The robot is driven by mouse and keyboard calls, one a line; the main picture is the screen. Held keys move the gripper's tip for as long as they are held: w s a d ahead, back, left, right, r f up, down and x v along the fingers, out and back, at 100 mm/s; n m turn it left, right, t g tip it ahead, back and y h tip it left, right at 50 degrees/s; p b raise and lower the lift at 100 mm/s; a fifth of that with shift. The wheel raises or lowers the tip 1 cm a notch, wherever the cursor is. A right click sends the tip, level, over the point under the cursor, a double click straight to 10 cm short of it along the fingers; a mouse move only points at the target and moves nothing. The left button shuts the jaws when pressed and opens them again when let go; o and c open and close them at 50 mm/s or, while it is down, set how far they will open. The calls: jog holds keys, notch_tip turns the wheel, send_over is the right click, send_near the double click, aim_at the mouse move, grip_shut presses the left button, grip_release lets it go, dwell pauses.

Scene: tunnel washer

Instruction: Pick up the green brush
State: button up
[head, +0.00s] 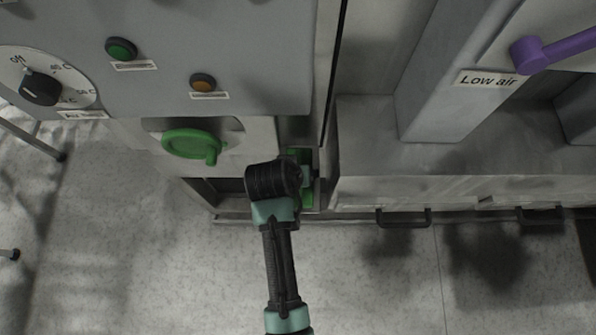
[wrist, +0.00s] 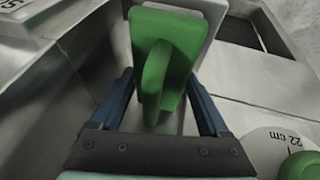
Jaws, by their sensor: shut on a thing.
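The green brush (wrist: 165,45) fills the upper middle of the wrist view, with its rounded handle facing the camera. A pale flat part shows around its upper right edge. My gripper (wrist: 160,76) has one blue finger on each side of the brush and is shut on it. In the head view my gripper (head: 302,176) reaches into the narrow gap beside the machine panel. Only green bits of the brush (head: 307,198) show there; my wrist hides the rest.
A green knob (head: 192,145) sits just left of my wrist; its scale (wrist: 285,142) shows in the wrist view. The grey panel (head: 250,60) carries a green and an orange button. A metal cabinet (head: 400,180) with handles stands to the right. The floor in front is clear.

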aim_at(299, 164)
notch_tip(299, 164, up, 5)
jog(key=shift+w+r+b, duration=0.15)
jog(key=shift+r+b, duration=0.05)
jog(key=shift+b, duration=0.4)
jog(key=s+b, duration=0.1)
jog(key=s, duration=1.8)
jog(key=shift+s+r, duration=0.25)
jog(key=shift+s, duration=0.15)
